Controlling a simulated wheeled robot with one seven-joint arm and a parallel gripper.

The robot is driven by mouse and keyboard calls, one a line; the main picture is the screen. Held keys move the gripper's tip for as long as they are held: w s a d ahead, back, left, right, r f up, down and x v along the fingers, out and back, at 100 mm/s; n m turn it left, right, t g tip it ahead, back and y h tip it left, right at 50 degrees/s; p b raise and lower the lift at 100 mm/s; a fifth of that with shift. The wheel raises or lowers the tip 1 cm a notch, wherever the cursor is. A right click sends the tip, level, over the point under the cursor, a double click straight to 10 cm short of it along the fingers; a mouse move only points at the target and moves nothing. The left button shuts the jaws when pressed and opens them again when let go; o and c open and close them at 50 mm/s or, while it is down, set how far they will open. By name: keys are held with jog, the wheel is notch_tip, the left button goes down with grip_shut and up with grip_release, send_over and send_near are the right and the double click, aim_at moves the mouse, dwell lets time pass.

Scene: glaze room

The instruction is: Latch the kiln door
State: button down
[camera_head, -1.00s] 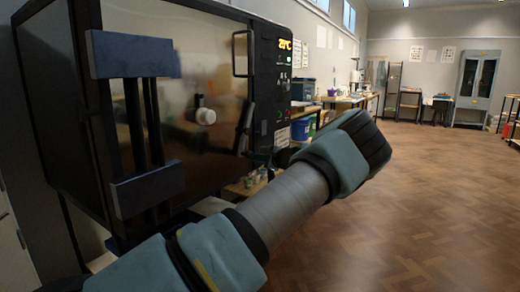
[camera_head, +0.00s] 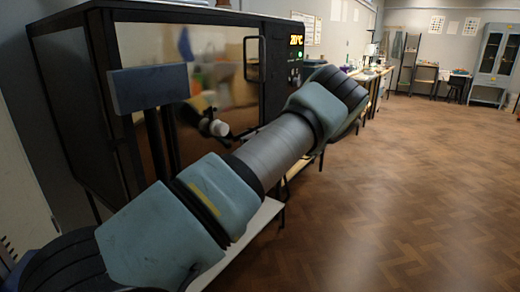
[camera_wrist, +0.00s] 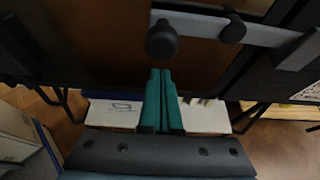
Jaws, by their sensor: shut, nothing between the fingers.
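The kiln (camera_head: 90,120) is a big black box at the left in the head view, with a shiny, mirror-like door (camera_head: 222,55) that looks closed. In the wrist view, a grey bar (camera_wrist: 195,26) crosses the brown-looking door front, with two dark round knobs, a left one (camera_wrist: 162,40) and a right one (camera_wrist: 232,29). My gripper (camera_wrist: 160,73) is shut and empty, its teal fingertips just below the left knob; I cannot tell whether they touch.
A lit control panel (camera_head: 296,52) is at the kiln's right edge. A white shelf (camera_wrist: 205,115) lies below the kiln in the wrist view. Benches (camera_head: 372,80) line the wall beyond. The wooden floor (camera_head: 420,180) to the right is clear.

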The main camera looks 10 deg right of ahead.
jog(key=shift+s+a+r+p, duration=0.1)
jog(key=shift+r+p, duration=0.2)
jog(key=shift+r, duration=0.15)
jog(key=shift+s+a+r+p, duration=0.1)
jog(key=shift+r+p, duration=0.15)
jog(key=shift+r, duration=0.15)
notch_tip(320, 180, down, 4)
jog(key=b, duration=0.2)
jog(key=b+v, duration=0.2)
jog(key=v, duration=0.8)
jog(key=shift+s+d+r, duration=0.1)
jog(key=shift+d, duration=0.05)
